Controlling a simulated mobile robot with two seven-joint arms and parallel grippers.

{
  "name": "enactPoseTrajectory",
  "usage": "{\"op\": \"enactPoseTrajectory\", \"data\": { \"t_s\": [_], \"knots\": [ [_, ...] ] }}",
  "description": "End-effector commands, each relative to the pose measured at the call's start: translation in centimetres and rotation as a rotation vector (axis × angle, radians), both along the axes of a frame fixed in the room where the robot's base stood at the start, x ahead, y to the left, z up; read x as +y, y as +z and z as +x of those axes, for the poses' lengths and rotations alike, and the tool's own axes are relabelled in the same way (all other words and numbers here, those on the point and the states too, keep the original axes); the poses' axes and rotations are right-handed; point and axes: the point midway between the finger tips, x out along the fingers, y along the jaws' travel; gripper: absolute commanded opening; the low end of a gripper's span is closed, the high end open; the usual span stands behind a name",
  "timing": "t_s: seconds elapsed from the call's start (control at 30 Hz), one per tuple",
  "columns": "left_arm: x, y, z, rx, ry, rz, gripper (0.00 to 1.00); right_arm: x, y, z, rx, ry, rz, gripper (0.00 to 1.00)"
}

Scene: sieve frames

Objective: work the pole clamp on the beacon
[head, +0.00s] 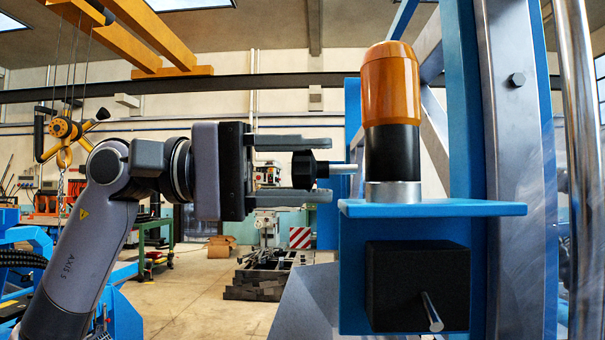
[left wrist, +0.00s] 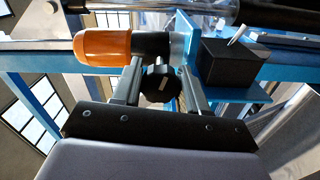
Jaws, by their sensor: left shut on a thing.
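The beacon (head: 391,88) has an orange dome, a black body and a silver base. It stands upright on a blue shelf (head: 450,208) and lies sideways in the left wrist view (left wrist: 103,46). The clamp's black knob (head: 303,170) sits left of the beacon, with a silver rod (head: 343,169) running from it toward the black body. My left gripper (head: 322,170) is shut on the knob, one finger above and one below. In the left wrist view the knob (left wrist: 160,84) shows between the fingers, with a pale mark on its face. My right gripper is not in view.
A black block (head: 400,285) with a silver pin (head: 432,312) is under the shelf. A blue and grey metal post (head: 515,150) rises close behind and to the right. A hook block (head: 66,128) hangs at the far left.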

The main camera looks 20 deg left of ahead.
Motion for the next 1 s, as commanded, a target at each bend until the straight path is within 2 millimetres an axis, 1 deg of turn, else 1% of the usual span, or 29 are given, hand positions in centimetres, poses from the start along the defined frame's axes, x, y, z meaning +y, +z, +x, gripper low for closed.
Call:
{"op": "enactPoseTrajectory", "data": {
  "t_s": [0.3, 0.6, 0.8, 1.0],
  "knots": [
    [0.0, -0.09, -0.03, -0.288, 0.0, 0.083, 0.12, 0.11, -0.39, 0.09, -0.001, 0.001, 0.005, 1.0],
    [0.02, -0.14, 0.03, -0.529, 0.0, 0.152, 0.12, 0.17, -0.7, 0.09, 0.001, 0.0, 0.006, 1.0],
    [0.02, -0.14, 0.05, -0.642, 0.0, 0.185, 0.12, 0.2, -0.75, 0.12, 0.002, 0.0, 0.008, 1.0],
    [0.03, -0.15, 0.06, -0.707, 0.0, 0.204, 0.12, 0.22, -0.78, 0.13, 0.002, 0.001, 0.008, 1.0]
  ]
}}
